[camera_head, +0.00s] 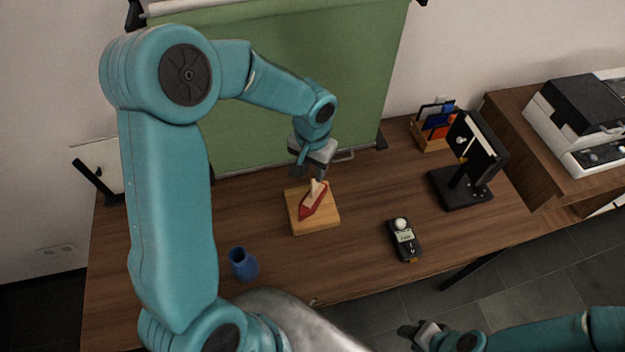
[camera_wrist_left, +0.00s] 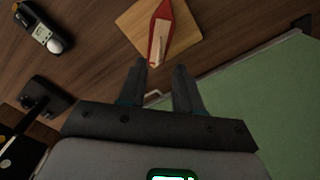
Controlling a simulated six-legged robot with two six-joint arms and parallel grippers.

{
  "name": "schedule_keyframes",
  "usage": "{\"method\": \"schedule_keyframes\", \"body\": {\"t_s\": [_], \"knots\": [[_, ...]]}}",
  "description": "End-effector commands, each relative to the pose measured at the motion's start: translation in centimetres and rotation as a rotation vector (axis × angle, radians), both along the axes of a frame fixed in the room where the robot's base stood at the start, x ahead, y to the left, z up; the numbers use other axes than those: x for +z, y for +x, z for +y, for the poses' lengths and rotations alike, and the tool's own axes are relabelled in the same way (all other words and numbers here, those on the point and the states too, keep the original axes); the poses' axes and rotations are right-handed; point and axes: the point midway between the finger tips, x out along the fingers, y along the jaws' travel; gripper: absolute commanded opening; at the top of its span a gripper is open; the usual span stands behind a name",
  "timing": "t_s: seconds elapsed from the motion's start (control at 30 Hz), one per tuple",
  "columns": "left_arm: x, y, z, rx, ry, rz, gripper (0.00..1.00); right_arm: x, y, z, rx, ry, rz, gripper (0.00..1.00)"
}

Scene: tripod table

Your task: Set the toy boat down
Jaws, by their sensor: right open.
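The toy boat (camera_head: 314,203) has a red hull and a pale upper part. It rests on a square light-wood board (camera_head: 298,222) on the table. My left gripper (camera_head: 312,174) is just above and behind the boat. In the left wrist view its two fingers (camera_wrist_left: 160,80) are apart with nothing clasped between them. There, the boat (camera_wrist_left: 161,28) lies on the board (camera_wrist_left: 135,22) beyond the fingertips, its near end close to them. My right gripper (camera_head: 413,333) is open and low at the bottom of the head view, off the table's front edge, away from the boat.
A blue cup (camera_head: 243,265) stands at the table's front left. A dark handheld meter (camera_head: 405,243) lies right of the board. A black stand device (camera_head: 467,180) and a wooden holder (camera_head: 433,133) are at the right. A green screen (camera_head: 300,80) hangs behind the table.

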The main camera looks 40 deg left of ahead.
Motion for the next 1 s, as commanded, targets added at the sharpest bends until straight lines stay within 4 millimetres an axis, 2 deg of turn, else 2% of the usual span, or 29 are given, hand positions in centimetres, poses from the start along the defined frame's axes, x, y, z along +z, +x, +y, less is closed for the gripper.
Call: {"method": "schedule_keyframes", "body": {"t_s": [0.1, 0.3, 1.0], "knots": [[2.5, 0.1, 0.0, 0.000, -0.001, -0.005, 0.33, -0.4, 0.0, 0.0, 0.000, 0.000, 0.000, 0.43], [4.9, 0.0, 0.0, 0.000, -0.001, -0.001, 0.33, -0.6, 0.0, 0.0, 0.000, 0.000, 0.000, 0.43], [5.2, 0.0, 0.0, 0.000, 0.000, 0.001, 0.33, -0.6, 0.0, 0.0, 0.000, 0.000, 0.000, 0.43]]}}
